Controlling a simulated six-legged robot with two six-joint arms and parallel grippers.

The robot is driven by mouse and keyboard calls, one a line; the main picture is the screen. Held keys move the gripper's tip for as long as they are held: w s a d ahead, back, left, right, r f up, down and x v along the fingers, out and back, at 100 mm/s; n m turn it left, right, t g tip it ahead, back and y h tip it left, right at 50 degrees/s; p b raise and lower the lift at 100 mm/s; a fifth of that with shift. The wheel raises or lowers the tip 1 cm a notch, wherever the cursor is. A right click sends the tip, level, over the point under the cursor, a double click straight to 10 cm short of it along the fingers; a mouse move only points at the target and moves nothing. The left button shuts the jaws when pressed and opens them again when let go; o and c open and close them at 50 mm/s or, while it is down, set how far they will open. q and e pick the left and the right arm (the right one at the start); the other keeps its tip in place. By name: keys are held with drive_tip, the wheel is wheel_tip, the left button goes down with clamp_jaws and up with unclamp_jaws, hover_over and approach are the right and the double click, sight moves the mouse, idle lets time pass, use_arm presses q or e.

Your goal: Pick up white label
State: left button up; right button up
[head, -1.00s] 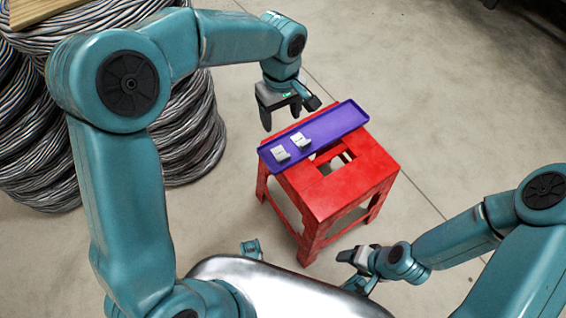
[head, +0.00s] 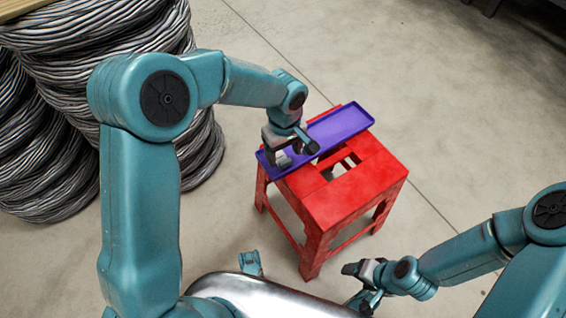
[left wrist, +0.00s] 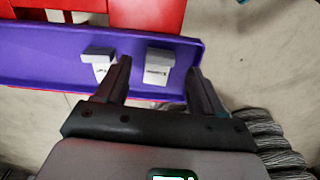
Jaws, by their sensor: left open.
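Two white labels lie on a long purple tray (head: 345,122) on a red stool. In the left wrist view, one label (left wrist: 158,68) sits between my left gripper's fingers in the picture, and the other label (left wrist: 102,66) is just left of the left finger, partly overlapped by it. My left gripper (head: 292,155) is open over the tray's near left end, and it also shows in the left wrist view (left wrist: 157,72). In the head view it mostly hides the labels. My right gripper (head: 358,284) is low at the stool's near right, away from the tray.
The red stool (head: 340,205) has a slotted top. Large cable coils (head: 95,80) stand at the left behind my left arm. The concrete floor around the stool is mostly clear.

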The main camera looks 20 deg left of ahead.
sight(281, 157)
use_arm(q)
wheel_tip(281, 157, down, 3)
drive_tip(key=shift+r+b, duration=0.1)
drive_tip(key=shift+b, duration=0.2)
drive_tip(key=shift+r, duration=0.1)
drive_tip(key=c, duration=1.1)
drive_tip(key=shift+r, duration=0.1)
